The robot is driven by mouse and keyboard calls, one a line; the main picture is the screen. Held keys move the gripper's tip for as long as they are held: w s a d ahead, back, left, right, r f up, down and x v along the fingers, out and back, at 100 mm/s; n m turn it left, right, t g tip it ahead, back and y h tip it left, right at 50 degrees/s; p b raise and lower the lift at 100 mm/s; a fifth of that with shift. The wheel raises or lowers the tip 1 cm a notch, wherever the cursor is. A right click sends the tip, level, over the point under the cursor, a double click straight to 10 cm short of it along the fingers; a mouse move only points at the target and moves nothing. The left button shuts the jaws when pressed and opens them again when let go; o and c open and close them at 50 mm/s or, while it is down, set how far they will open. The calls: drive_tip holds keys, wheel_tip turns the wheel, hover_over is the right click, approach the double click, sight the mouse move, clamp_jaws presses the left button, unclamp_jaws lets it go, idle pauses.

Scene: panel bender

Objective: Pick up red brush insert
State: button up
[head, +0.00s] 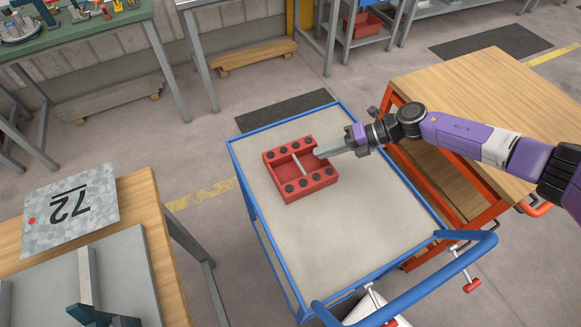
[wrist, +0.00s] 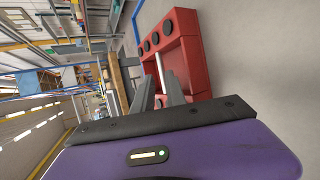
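The red brush insert (head: 297,193) is an open red box with black round spots along its rims and a pale bar across its middle. It lies flat on the top of the blue-framed trolley. In the wrist view the red brush insert (wrist: 190,52) fills the area just beyond the fingers. My gripper (head: 320,152) comes in from the right, with its grey fingers at the insert's right wall, which they partly hide. In the wrist view my gripper (wrist: 160,75) shows its two fingers apart. I cannot tell whether they touch the wall.
The blue trolley (head: 350,245) has free top around the insert and a blue handle at the front right. An orange-framed wooden cart (head: 490,90) stands close on the right, under my arm.

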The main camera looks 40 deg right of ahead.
sight(302, 159)
drive_tip(key=shift+p+x, duration=0.4)
drive_tip(key=shift+x, duration=1.15)
drive_tip(key=shift+p+x, duration=0.65)
drive_tip(key=shift+x, duration=1.7)
drive_tip(key=shift+w+d, duration=0.1)
drive_tip(key=shift+c, duration=0.5)
drive_tip(key=shift+f, duration=0.1)
clamp_jaws()
drive_tip(key=shift+d, duration=0.1)
